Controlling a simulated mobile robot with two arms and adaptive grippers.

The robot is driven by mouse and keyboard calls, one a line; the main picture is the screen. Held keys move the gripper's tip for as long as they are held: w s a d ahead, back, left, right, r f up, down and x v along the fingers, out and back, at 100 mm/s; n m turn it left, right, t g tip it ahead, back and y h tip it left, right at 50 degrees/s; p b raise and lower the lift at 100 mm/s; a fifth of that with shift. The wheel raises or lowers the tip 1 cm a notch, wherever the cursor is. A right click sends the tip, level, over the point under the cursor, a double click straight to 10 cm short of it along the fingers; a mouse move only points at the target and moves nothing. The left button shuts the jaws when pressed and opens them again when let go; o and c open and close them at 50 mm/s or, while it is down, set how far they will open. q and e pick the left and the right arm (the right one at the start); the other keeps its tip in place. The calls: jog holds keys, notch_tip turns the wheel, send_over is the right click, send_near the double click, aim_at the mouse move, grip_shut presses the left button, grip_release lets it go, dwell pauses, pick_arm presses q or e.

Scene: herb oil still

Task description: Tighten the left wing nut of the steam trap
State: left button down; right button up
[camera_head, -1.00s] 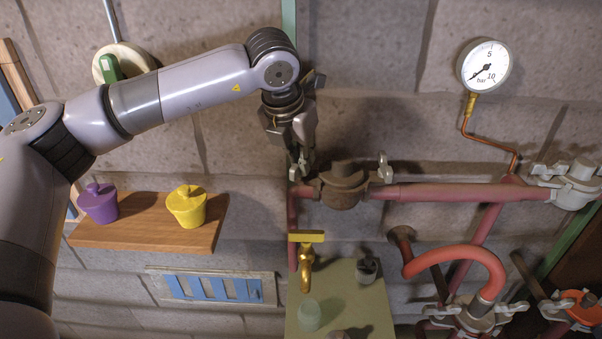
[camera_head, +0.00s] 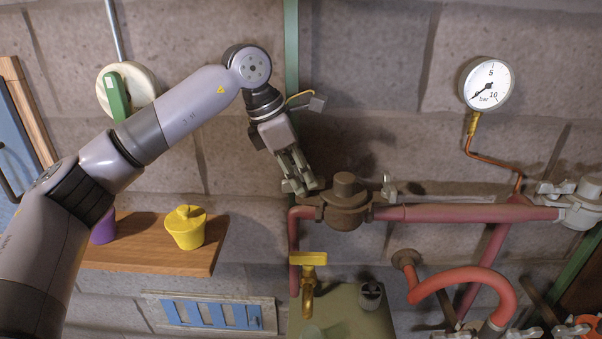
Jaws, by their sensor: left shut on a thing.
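The steam trap (camera_head: 347,205) is a dark brown fitting with a domed cap, set in a red pipe on the stone wall. Its right wing nut (camera_head: 388,187) stands up clear, pale metal. My left gripper (camera_head: 299,186) comes down from the upper left at a slant. It is shut on the left wing nut at the trap's left flange, and its fingers hide most of that nut. My right gripper is not in view.
A green pipe (camera_head: 291,60) runs up the wall just behind my left gripper. A brass tap with a yellow handle (camera_head: 307,259) sits below the trap. A pressure gauge (camera_head: 487,83) hangs at the right. A shelf (camera_head: 150,259) with a yellow pot (camera_head: 185,229) is at the left.

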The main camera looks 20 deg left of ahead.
pick_arm(q)
jog(key=shift+w+r+m+g+p, duration=0.1)
jog(key=shift+m+g+p, duration=0.4)
jog(key=shift+m, duration=1.1)
jog(key=c, duration=1.7)
grip_release()
jog(key=shift+o, duration=0.2)
jog(key=v, duration=1.2)
jog(key=shift+a, duration=0.2)
